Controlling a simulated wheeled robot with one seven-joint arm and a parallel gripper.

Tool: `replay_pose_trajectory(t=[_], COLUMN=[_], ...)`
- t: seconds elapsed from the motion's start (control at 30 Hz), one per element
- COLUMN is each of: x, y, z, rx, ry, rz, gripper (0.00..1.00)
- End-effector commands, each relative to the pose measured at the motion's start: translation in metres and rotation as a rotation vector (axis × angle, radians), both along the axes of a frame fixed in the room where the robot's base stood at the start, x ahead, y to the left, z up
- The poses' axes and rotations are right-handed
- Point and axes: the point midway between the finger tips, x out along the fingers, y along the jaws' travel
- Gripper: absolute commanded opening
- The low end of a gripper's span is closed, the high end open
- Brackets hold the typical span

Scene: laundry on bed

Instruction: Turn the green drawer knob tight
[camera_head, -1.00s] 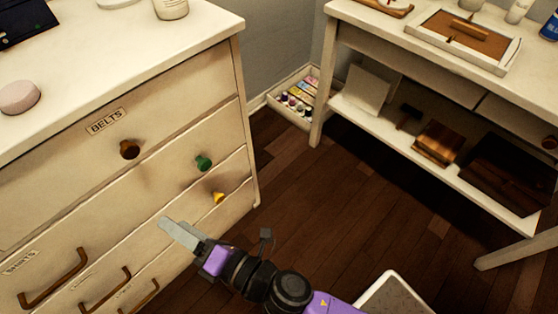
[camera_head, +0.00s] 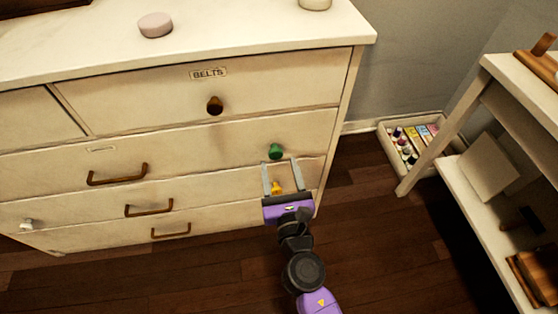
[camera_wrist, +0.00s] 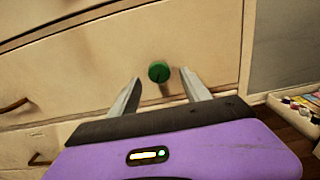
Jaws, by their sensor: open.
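The green drawer knob (camera_head: 276,151) sits at the right end of a drawer front in the white dresser (camera_head: 230,135). In the wrist view the green knob (camera_wrist: 159,72) stands out on its stem, just beyond my fingertips and roughly between them. My gripper (camera_head: 280,162) is open and empty, its two grey fingers pointing at the dresser just below the knob in the head view. The fingers also show in the wrist view (camera_wrist: 160,82), spread to either side of the knob. I see no contact between them and the knob.
A brown knob (camera_head: 215,105) is above, under the BELTS label. A box of small bottles (camera_head: 412,145) and a white shelf table (camera_head: 470,190) stand to the right. Dark floor between is clear.

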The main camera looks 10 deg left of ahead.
Motion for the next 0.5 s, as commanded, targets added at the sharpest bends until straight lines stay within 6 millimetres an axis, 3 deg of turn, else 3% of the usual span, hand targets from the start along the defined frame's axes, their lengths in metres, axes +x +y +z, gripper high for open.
replay_pose_trajectory(t=[0.2,0.5], x=[0.021,0.024], y=[0.006,0.007], z=[-0.001,0.000], rx=[0.000,0.001], ry=[0.000,0.000], rz=[0.000,0.000], gripper=[0.56,0.56])
